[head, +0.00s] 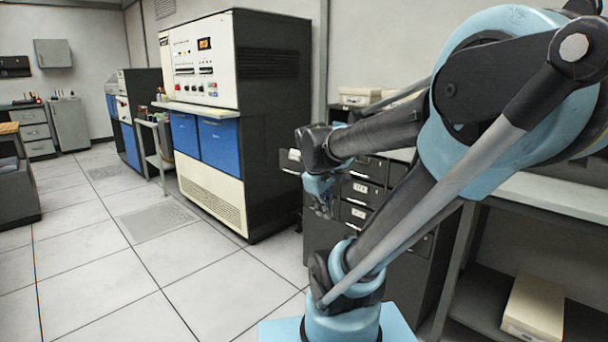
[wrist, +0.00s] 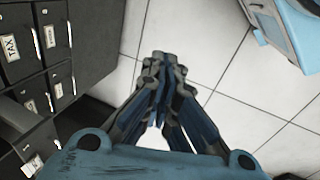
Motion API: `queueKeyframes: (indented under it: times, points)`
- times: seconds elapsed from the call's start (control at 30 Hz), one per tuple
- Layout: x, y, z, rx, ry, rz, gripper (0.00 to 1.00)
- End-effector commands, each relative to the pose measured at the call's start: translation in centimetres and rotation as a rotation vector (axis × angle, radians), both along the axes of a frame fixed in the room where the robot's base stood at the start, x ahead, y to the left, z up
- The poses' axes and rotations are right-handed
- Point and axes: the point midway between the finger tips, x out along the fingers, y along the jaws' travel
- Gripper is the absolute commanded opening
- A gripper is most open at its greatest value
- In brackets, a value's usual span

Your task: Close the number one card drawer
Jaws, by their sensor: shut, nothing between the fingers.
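The dark grey card cabinet (head: 357,213) stands right of centre in the head view, with several labelled drawers. One drawer (head: 291,160) at its upper left sticks out toward the left, its front partly hidden by my arm. I cannot read a number on it, so I cannot tell whether it is number one. In the wrist view the cabinet (wrist: 88,35) is at the left, and what looks like a pulled-out drawer (wrist: 35,150) is at the lower left. My gripper (head: 322,208) is shut and empty in front of the cabinet; it also shows in the wrist view (wrist: 160,62), pointing over the floor.
A large machine (head: 275,110) with blue panels stands left of the cabinet. A white counter (head: 545,200) runs to the right, with a pale box (head: 535,305) on the shelf below. The tiled floor (head: 190,290) at the front left is clear.

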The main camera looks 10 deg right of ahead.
Motion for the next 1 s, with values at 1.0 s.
queueKeyframes:
  times: [1.0]
  points:
    - [28.8, 6.1, 5.9, -0.736, 0.345, 1.170, 0.00]
